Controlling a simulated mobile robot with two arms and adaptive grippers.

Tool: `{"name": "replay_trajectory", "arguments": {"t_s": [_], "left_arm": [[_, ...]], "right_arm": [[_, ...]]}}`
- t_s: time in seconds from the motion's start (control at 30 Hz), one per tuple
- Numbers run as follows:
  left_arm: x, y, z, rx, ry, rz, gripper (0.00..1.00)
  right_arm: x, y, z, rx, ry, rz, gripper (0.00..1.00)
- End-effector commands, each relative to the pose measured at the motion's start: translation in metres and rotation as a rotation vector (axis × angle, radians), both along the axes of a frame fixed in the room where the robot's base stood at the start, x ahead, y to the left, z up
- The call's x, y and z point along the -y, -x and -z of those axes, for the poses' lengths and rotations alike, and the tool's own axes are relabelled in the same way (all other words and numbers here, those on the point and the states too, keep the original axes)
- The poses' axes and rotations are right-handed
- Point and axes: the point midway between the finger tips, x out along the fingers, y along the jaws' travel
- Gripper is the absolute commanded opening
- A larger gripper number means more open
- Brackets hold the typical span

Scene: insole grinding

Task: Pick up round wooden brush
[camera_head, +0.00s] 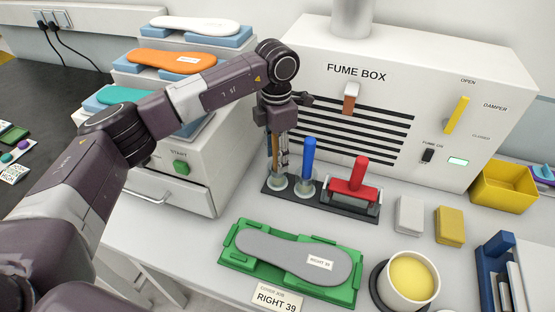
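The round wooden brush shows as a thin tan handle (270,152), upright at the left end of a dark rack (318,196). Its lower end meets a round clear cup (276,182). My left gripper (279,158) points straight down over it, with its fingers beside the handle. The fingers and handle overlap in the picture, so I cannot tell whether they grip it. A blue-handled brush (308,158) stands just to the right, and a red-handled tool (354,180) is at the rack's right end. My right gripper is not in view.
The white fume box (440,130) stands close behind the rack. In front, a grey insole (300,252) lies on a green fixture (238,262). A cup with yellow contents (410,278) is at right. A drawer cabinet (200,165) stands left of the gripper.

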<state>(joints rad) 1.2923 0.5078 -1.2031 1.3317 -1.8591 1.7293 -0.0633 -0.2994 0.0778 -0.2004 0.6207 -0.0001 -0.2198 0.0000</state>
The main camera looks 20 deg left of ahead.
Motion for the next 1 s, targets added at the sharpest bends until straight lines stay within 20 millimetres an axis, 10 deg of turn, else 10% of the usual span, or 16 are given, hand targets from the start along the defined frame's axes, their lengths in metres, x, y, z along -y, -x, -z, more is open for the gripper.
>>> {"name": "replay_trajectory", "arguments": {"t_s": [0.33,0.77,1.0], "left_arm": [[0.0,0.0,0.0,0.0,0.0,0.0,0.0],[0.0,-0.001,-0.009,0.002,0.001,0.0,0.0],[0.001,-0.001,-0.045,0.005,0.001,0.0,0.0]], "right_arm": [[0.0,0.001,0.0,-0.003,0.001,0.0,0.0],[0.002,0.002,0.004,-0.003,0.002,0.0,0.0],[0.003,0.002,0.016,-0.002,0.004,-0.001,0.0]]}}
